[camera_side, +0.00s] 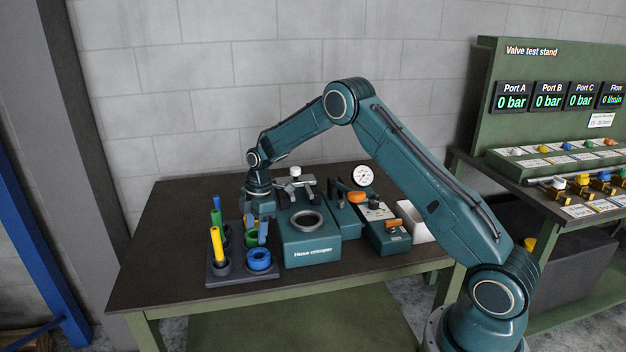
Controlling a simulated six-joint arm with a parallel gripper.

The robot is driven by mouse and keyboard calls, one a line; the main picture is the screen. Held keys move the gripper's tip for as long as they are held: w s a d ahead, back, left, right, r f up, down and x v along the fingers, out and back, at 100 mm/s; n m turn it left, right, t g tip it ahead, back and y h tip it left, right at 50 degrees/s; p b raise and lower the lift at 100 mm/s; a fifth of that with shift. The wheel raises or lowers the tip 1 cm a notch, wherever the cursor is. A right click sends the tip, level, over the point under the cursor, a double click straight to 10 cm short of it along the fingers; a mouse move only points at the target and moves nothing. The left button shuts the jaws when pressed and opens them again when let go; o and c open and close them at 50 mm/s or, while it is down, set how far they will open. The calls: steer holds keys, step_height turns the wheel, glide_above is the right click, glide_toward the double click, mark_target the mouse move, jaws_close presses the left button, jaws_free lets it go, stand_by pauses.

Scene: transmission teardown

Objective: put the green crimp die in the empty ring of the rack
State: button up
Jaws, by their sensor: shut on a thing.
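My gripper (256,230) points down over the right part of the dark rack (213,279). It is shut on the green crimp die (251,240), which shows between and below the fingers. The die is at or just above the rack, behind a blue die (259,260) that sits in the front right. I cannot tell whether the green die touches the rack. The fingers and the blue die hide part of it, and the ring beneath it cannot be made out.
The hose crimper (310,250) stands close at the right. The table's left side is clear.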

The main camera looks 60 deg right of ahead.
steer(key=shift+f, duration=0.1)
steer(key=o, duration=1.3)
steer(key=shift+c, duration=0.2)
step_height(320, 180, up, 12)
steer(key=d, duration=0.1)
steer(key=shift+s+d, duration=0.35)
